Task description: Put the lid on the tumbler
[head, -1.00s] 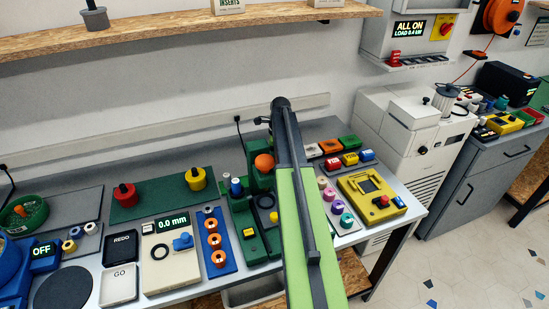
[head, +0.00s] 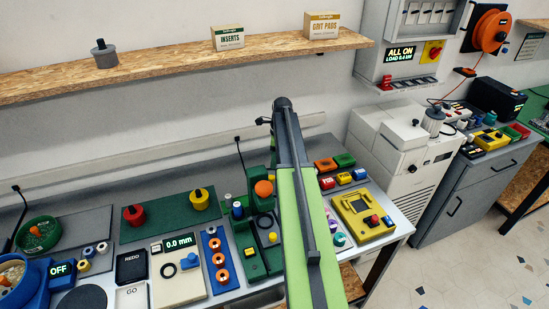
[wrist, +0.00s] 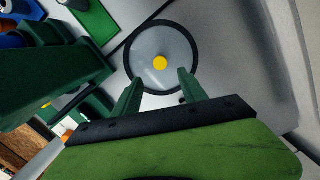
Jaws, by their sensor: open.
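The lid (wrist: 180,45) is a round grey, see-through-looking disc with a dark rim and a yellow knob. It lies on a pale grey surface in the upper middle of the wrist view. My gripper (wrist: 160,76) is open and empty, with its two green fingertips apart at the near edge of the lid, one to each side. I cannot tell the height gap. The tumbler (head: 38,289) is a blue machine with an open bowl of speckled contents, cut off at the left edge of the head view. My arm hides the gripper and the lid there.
A green machine with an orange ball (head: 264,188) stands left of my arm; green parts also fill the left of the wrist view. A yellow box (head: 363,214) is to the right.

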